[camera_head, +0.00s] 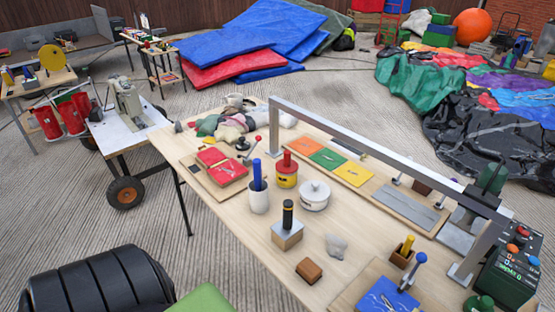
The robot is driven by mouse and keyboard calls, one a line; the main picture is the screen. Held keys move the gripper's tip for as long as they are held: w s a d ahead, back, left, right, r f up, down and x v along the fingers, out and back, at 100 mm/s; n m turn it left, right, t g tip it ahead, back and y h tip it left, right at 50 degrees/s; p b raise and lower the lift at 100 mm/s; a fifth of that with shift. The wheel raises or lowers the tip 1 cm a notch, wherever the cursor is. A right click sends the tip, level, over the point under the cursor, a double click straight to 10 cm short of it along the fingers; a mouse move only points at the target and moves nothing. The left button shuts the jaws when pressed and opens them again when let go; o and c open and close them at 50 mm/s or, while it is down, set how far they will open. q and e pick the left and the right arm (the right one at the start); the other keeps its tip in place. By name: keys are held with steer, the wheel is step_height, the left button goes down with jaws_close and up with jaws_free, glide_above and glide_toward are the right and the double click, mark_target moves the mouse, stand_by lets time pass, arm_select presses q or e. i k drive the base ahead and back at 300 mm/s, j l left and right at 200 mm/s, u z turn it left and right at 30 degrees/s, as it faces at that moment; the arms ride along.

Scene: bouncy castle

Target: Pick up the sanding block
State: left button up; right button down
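A small brown block (309,271) lies flat near the front edge of the wooden worktable (255,260); it looks like the sanding block. Behind it to the left stands a pale wooden block with an upright black handle (287,236), a separate thing. A crumpled grey-white lump (336,245) lies to the right of the brown block, apart from it. Nothing covers the brown block. Neither of my grippers shows in the head view.
A white cup with a blue tool (259,197), a red-and-yellow tin (286,172) and a white lidded pot (314,196) stand behind the block. A metal frame (375,145) spans the table. A blue board (388,297) lies to the right. Bare wood surrounds the block.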

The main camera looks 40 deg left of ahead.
mark_target(307, 269)
steer(key=u, duration=1.1)
